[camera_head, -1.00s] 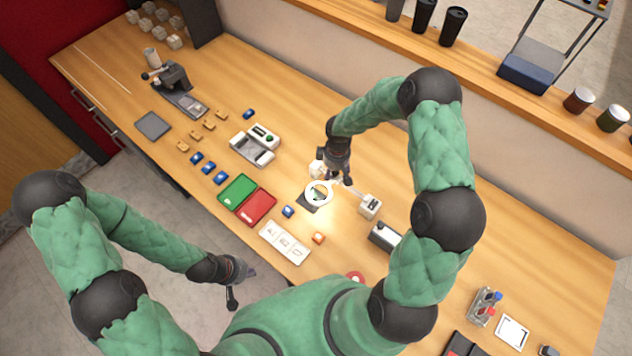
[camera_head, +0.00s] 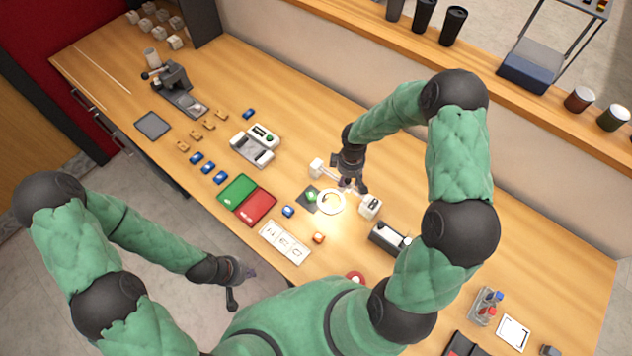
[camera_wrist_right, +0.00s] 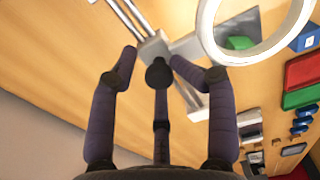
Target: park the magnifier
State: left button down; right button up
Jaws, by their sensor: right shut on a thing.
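The magnifier is a white lit ring (camera_head: 330,202); in the head view it hangs just right of a dark square pad (camera_head: 302,205) with a green piece (camera_head: 312,196) on it. In the right wrist view the ring (camera_wrist_right: 250,57) is at the top, and the green piece (camera_wrist_right: 239,43) shows through it. My right gripper (camera_head: 352,187) is shut on the magnifier's grey-white mount on a rail between two white end blocks (camera_head: 317,168). In the right wrist view its fingers (camera_wrist_right: 153,62) close around that mount. My left gripper (camera_head: 241,281) is open and empty, off the table's front edge.
A blue block (camera_head: 288,211) and an orange block (camera_head: 319,238) lie near the pad. Green (camera_head: 238,188) and red (camera_head: 260,207) trays and a white card strip (camera_head: 284,242) lie left. A black-and-white device (camera_head: 388,237) stands right of the rail. Bare table lies behind the rail.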

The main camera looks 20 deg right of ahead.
jog(key=shift+s+d+f, duration=0.1)
jog(key=shift+s+d, duration=0.35)
jog(key=shift+s, duration=0.25)
jog(key=shift+s+d+f, duration=0.1)
jog(key=shift+s+d, duration=0.35)
jog(key=shift+s, duration=0.25)
jog(key=o, duration=0.4)
jog(key=shift+o, duration=0.2)
jog(key=shift+w, duration=0.15)
notch_tip(320, 180, up, 7)
jog(key=p, duration=0.4)
jog(key=shift+p, duration=0.3)
